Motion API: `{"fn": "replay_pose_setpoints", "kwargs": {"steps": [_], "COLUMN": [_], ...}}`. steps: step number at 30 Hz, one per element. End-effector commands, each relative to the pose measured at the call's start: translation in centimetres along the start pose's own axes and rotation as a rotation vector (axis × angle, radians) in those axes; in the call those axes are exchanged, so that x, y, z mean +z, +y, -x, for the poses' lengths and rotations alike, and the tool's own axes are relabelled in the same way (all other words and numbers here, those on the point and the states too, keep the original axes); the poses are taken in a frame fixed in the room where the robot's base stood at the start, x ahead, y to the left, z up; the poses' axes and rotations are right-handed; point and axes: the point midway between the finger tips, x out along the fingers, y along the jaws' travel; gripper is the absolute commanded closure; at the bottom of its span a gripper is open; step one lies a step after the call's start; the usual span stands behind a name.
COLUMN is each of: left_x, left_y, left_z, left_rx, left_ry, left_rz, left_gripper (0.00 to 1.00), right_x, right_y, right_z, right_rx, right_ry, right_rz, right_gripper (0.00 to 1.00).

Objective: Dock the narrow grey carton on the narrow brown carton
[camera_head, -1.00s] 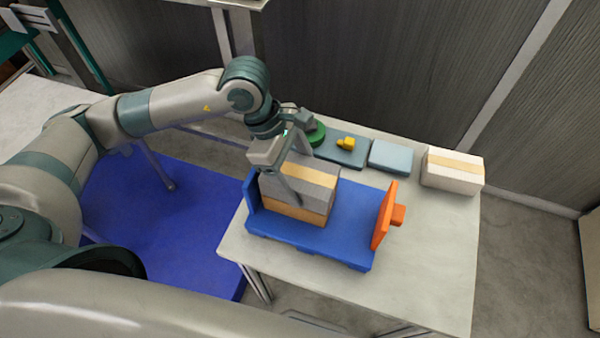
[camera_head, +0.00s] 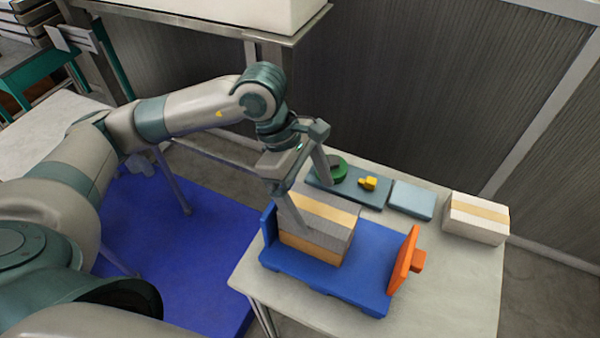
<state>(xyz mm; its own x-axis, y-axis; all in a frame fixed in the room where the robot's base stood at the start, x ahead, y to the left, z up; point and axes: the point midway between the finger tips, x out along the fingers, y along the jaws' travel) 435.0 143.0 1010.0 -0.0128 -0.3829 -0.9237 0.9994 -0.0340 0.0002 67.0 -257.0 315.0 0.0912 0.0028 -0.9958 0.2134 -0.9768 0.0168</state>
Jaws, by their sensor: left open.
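The narrow grey carton (camera_head: 338,232) has a tan tape stripe along its top. It lies flat on the narrow brown carton (camera_head: 308,249), with their sides roughly lined up. Both sit at the left end of a blue tray (camera_head: 362,290), beside its upright end wall. My left gripper (camera_head: 312,196) is open over the stack, one finger in front of the grey carton's near side and the other behind it. I cannot tell whether a finger touches it. The fingers hide part of the grey carton. My right gripper is not in view.
An orange upright plate with a knob (camera_head: 406,262) stands at the tray's right end. Behind are a blue-grey board with a yellow piece (camera_head: 368,183), a green round part (camera_head: 331,170), a light blue box (camera_head: 412,199) and a white taped carton (camera_head: 476,218). The table's right front is clear.

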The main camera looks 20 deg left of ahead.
Motion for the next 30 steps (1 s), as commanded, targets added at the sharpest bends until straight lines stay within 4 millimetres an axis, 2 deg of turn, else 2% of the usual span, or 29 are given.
{"fn": "replay_pose_setpoints", "kwargs": {"steps": [6,12,19,30], "left_x": [-0.1,-0.1,0.0,0.0], "left_y": [0.1,0.0,0.0,0.0], "left_z": [3.9,6.4,7.3,7.3], "left_rx": [0.005,0.002,0.000,0.000], "left_ry": [0.001,0.002,0.001,0.001], "left_rz": [-0.002,0.000,0.000,0.000], "left_gripper": [0.11,0.11,0.11,0.11], "right_x": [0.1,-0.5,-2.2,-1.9], "right_y": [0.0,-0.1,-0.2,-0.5], "right_z": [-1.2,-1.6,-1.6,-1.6], "right_rx": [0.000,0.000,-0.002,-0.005], "right_ry": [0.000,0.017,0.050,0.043], "right_rz": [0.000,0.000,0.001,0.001], "right_gripper": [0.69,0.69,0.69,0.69]}}
